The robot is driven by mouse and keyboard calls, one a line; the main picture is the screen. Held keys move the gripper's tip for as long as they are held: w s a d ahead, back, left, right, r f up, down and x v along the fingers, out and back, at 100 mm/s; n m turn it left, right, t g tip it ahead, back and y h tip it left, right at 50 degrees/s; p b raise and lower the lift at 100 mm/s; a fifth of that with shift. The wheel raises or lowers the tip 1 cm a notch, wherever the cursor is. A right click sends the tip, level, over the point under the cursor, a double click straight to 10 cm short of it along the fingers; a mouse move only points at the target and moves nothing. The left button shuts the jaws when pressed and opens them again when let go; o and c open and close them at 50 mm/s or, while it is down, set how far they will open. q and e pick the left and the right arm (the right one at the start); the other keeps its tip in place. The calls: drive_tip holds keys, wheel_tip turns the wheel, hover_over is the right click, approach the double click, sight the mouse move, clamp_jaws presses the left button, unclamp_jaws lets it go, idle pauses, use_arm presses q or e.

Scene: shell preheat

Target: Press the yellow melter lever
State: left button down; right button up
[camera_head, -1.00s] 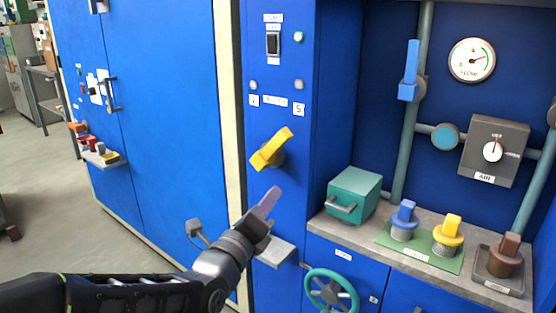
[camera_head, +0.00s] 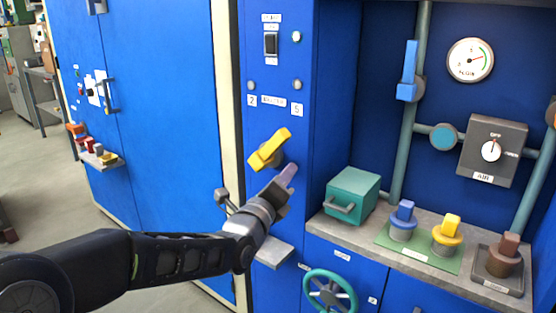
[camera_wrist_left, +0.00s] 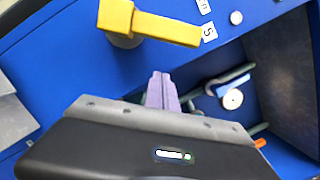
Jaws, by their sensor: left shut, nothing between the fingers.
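The yellow melter lever (camera_head: 269,149) is mounted on the front of the blue cabinet column, its bar tilted with the upper end to the right. In the left wrist view the lever (camera_wrist_left: 160,29) is at the top, beyond my fingertips. My left gripper (camera_head: 290,170) is shut and empty. In the head view its fingertips are just below and to the right of the lever. The left wrist view shows the closed fingers (camera_wrist_left: 162,78) below the lever, with a gap in the picture between them. My right gripper is not in view.
A small grey shelf (camera_head: 273,252) juts out below my left gripper. To the right, a teal box (camera_head: 353,194) and several coloured plugs stand on a counter. A teal handwheel (camera_head: 331,292) is low on the front. A black switch (camera_head: 271,43) sits above the lever.

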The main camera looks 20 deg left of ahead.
sight(270, 150)
use_arm(q)
drive_tip(key=shift+w+a+r, duration=0.45)
drive_tip(key=shift+a+r, duration=0.25)
drive_tip(key=shift+w+a+r, duration=0.4)
drive_tip(key=shift+a+r, duration=0.3)
